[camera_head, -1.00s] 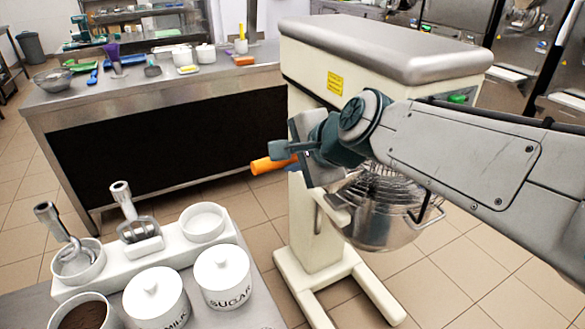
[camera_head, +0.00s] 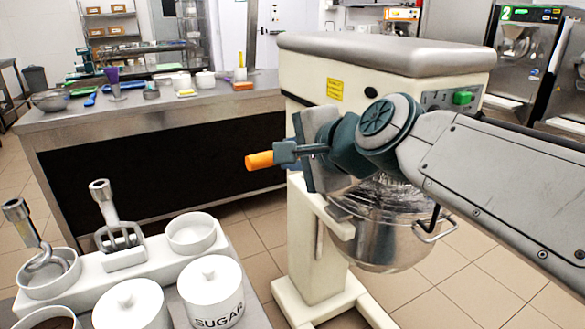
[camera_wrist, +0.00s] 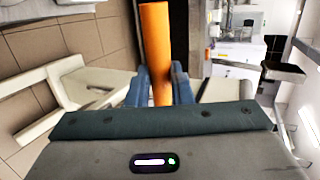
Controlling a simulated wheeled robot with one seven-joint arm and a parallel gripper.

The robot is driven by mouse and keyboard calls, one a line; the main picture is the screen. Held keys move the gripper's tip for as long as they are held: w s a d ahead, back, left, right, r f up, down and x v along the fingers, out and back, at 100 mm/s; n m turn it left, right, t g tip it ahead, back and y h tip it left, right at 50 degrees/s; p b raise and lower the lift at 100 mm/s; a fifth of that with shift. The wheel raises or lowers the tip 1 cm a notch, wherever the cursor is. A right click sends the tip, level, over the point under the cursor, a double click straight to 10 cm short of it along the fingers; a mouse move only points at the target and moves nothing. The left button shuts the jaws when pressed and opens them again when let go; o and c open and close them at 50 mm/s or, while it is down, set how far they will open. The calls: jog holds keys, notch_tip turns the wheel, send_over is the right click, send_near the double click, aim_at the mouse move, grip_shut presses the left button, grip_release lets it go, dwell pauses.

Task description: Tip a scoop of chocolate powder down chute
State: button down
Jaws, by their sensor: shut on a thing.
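My gripper (camera_head: 287,152) is shut on an orange handle (camera_head: 260,160) in front of the mixer. The handle sticks out to the left in the head view. In the wrist view the orange handle (camera_wrist: 156,45) stands between the blue fingers. I see no scoop bowl in either view, so I cannot tell whether it holds powder. A white canister of brown powder (camera_head: 50,323) is cut off at the bottom left. A batch freezer (camera_head: 522,55) marked 2 stands at the back right. I cannot make out a chute for certain.
The cream mixer (camera_head: 385,62) with its steel bowl (camera_head: 385,240) stands close behind my arm. A steel counter (camera_head: 160,112) with utensils is at the back left. A white lidded sugar canister (camera_head: 211,290) and whisk holders stand at the front left. Tiled floor shows between.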

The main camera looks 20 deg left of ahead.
jog(key=shift+s+d+f+t+y+b, duration=0.1)
jog(key=shift+f+t+y+b, duration=0.35)
jog(key=shift+b, duration=2.25)
jog(key=shift+f+t+y+b, duration=0.15)
jog(key=shift+t+y+b, duration=0.35)
jog(key=shift+b, duration=2.2)
jog(key=shift+r+y+b, duration=0.15)
jog(key=shift+y+b, duration=0.2)
jog(key=shift+b, duration=0.75)
jog(key=shift+s+r+p, duration=0.1)
jog(key=shift+r+p, duration=0.1)
jog(key=shift+p, duration=0.6)
jog(key=shift+p, duration=0.3)
jog(key=p, duration=0.3)
jog(key=shift+r, duration=0.25)
jog(key=g+h+p, duration=0.1)
jog(key=p, duration=0.7)
jog(key=r+g+h+p, duration=0.1)
jog(key=h+p, duration=0.1)
jog(key=p, duration=0.7)
jog(key=shift+w+a+g+h, duration=0.2)
jog(key=shift+g+h, duration=0.05)
jog(key=shift+h, duration=0.05)
